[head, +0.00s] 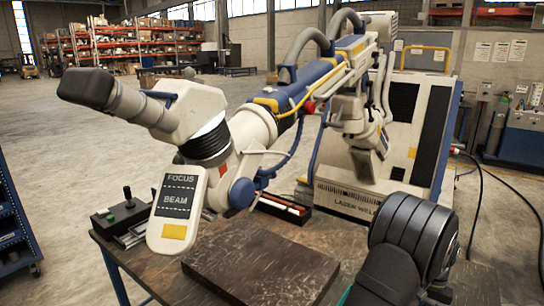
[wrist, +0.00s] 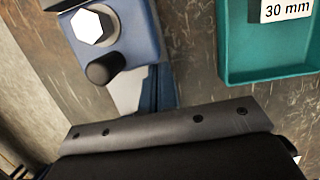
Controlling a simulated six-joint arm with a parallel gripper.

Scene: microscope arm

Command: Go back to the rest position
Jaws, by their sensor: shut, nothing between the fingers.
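In the wrist view, the wide grey front of my gripper (wrist: 165,125), with dark screws along it, crosses the lower part of the picture above a dark worktop. My gripper is shut and nothing shows held at it; its fingertips are not clearly visible. In the head view, part of my arm is the black ribbed joint at the lower right. My gripper's end cannot be made out there.
A white and blue microscope arm (head: 200,108) reaches over the worktop (head: 260,265) from a laser welder cabinet (head: 350,195). A control box (head: 125,213) stands at the left. A teal tray (wrist: 228,45) and a blue block with a black knob (wrist: 125,50) lie beyond my gripper.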

